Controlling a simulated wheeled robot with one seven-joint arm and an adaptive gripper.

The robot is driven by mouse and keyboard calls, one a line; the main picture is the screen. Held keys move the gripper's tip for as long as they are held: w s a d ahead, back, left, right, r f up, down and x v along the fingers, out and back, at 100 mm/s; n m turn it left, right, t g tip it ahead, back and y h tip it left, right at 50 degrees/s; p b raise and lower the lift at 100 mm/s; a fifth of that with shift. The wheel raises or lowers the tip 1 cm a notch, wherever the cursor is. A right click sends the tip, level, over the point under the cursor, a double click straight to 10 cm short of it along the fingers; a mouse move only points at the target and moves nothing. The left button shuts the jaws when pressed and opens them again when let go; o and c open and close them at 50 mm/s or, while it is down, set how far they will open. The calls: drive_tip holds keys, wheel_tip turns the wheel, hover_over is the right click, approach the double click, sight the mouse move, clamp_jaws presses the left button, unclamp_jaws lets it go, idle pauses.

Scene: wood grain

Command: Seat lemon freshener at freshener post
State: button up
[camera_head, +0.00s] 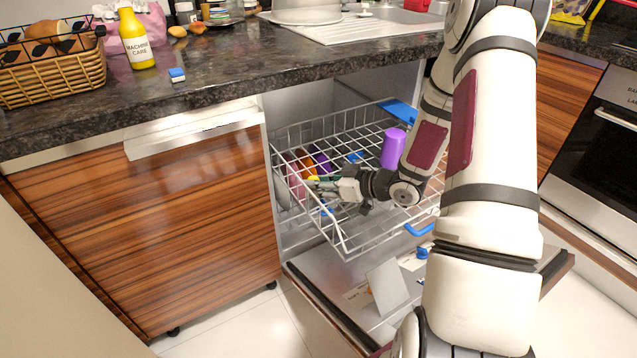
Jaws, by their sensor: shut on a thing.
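My gripper (322,186) is low inside the left part of the dishwasher's upper wire rack (345,240), with its fingers pointing left. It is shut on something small. A small yellow patch (313,178) shows right at the fingertips and appears to be the lemon freshener, mostly hidden by the fingers and the rack wires. I cannot make out the freshener post. Small blue parts show on the rack near my gripper (327,212).
A purple cup (394,148) stands in the rack to the right of my gripper. Several coloured items (302,162) stand along the rack's left side. The dishwasher door (385,290) is folded down below. The dark countertop (215,75) overhangs behind, holding a yellow bottle (135,40) and a basket (50,70).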

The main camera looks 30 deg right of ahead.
drive_tip(key=shift+f, duration=0.35)
drive_tip(key=o, duration=1)
drive_tip(key=v, duration=1.2)
